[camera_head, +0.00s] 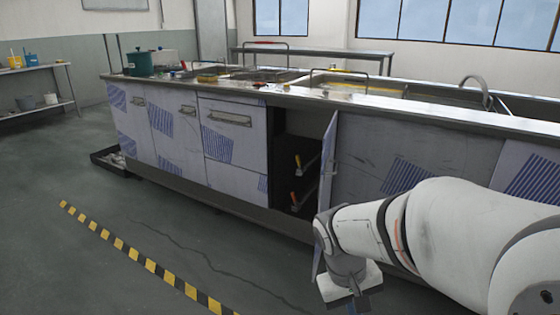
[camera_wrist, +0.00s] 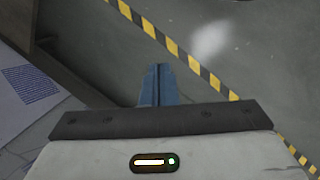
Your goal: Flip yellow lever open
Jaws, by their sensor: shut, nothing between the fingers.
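The upper lever (camera_head: 298,160) and the lower lever (camera_head: 294,196) each stand roughly upright on a pipe-like part; finer detail is too small to tell. My gripper (camera_wrist: 157,70) is shut and empty, its blue fingers over bare floor in the wrist view. In the head view only part of it (camera_head: 357,304) shows at the bottom edge, lower and to the right of the levers and apart from them. Neither lever is in the wrist view.
The cabinet door (camera_head: 328,165) stands open, its edge between the cabinet opening and my arm. The counter (camera_head: 420,108) with its basins runs above. A dark tray (camera_head: 100,160) lies on the floor at left. The floor before the cabinet, with striped tape (camera_head: 150,264), is clear.

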